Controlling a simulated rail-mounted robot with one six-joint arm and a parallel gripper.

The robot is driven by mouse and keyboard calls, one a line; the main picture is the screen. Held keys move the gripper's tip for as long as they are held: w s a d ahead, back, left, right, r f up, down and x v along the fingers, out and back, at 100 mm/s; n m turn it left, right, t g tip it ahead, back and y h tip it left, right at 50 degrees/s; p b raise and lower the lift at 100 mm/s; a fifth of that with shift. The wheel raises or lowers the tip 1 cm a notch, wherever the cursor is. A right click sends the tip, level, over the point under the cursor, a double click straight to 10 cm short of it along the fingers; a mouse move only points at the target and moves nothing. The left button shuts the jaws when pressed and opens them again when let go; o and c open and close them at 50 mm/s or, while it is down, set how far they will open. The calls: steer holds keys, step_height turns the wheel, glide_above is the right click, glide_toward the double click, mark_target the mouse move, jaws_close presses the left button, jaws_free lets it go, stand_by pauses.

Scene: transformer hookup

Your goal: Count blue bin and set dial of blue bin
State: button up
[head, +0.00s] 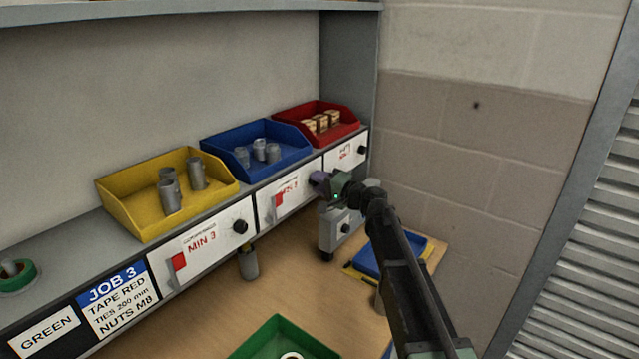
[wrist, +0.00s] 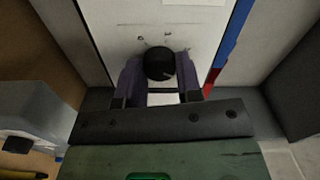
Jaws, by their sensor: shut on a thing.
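The blue bin (head: 222,151) sits on the shelf between the yellow and red bins, with 3 grey metal cylinders (head: 259,150) visible in it. Its white front panel (head: 265,208) carries red lettering, hard to read, and a red tab (head: 278,200). My gripper (head: 320,182) is at the right end of this panel and hides its dial in the head view. In the wrist view the black dial (wrist: 158,62) is between the two purple fingers of my gripper (wrist: 159,74), which are shut on its sides. Marks show above the dial.
The yellow bin (head: 125,203) with cylinders and the red bin (head: 285,113) with tan blocks flank the blue one. A grey box with a knob (head: 333,238) is below my gripper. A blue tray (head: 372,266) and a green tray (head: 255,345) are lower down. A block wall is right.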

steer(key=o, duration=0.9)
steer(key=shift+o, duration=0.2)
steer(key=v, duration=1.1)
